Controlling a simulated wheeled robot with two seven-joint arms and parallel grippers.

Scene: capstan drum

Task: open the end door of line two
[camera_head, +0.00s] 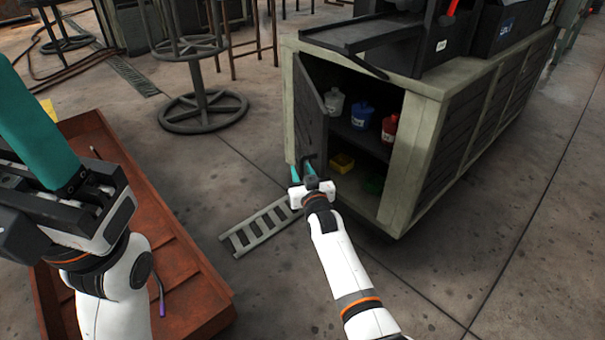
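The end door (312,112) is a dark panel on the near end of a long pale-framed cabinet (413,150). It stands open, swung out to the left from its left side, and the inside shows. My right gripper (301,173) is at the door's lower free edge, its teal fingers beside a small dark handle (309,161). The fingers are too small to tell whether they are closed on the handle. My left gripper (38,125) is large at the left edge, away from the cabinet. Its teal finger shows, but its opening is hidden.
Inside are white (334,103), blue (362,115) and red (390,127) containers, with a yellow one (342,162) below. A grey ladder-like frame (258,226) lies on the floor. A rusty tray (180,262) is at left. Floor at right is clear.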

